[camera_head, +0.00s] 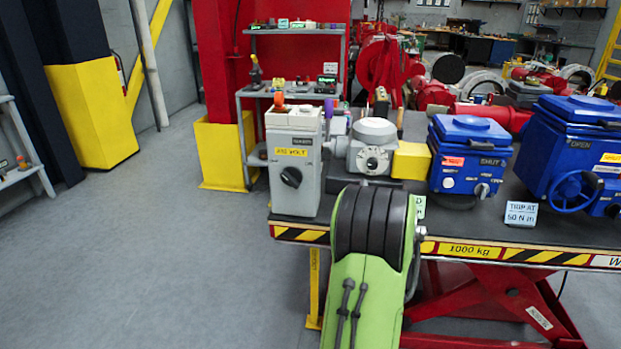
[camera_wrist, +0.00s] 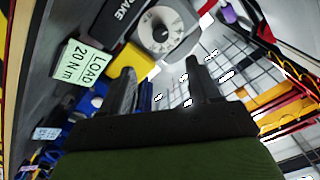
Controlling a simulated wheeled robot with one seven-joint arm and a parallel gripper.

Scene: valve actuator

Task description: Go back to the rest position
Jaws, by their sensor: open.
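In the head view my green arm (camera_head: 366,285) rises at the table's front edge, and my gripper is hidden in that view. In the wrist view my gripper (camera_wrist: 165,85) has its two dark fingers spread apart with nothing between them. Beyond the fingertips is the dial (camera_wrist: 160,30) of the grey actuator, which also shows in the head view (camera_head: 372,150). A yellow block (camera_wrist: 132,62) sits beside the dial.
The lift table (camera_head: 480,236) carries a grey switch box (camera_head: 293,165) and blue actuators (camera_head: 470,150), (camera_head: 575,150). A "LOAD 20 Nm" card (camera_wrist: 88,62) is close to my gripper. A shelf (camera_head: 297,95) stands behind. The floor (camera_head: 150,250) at left is clear.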

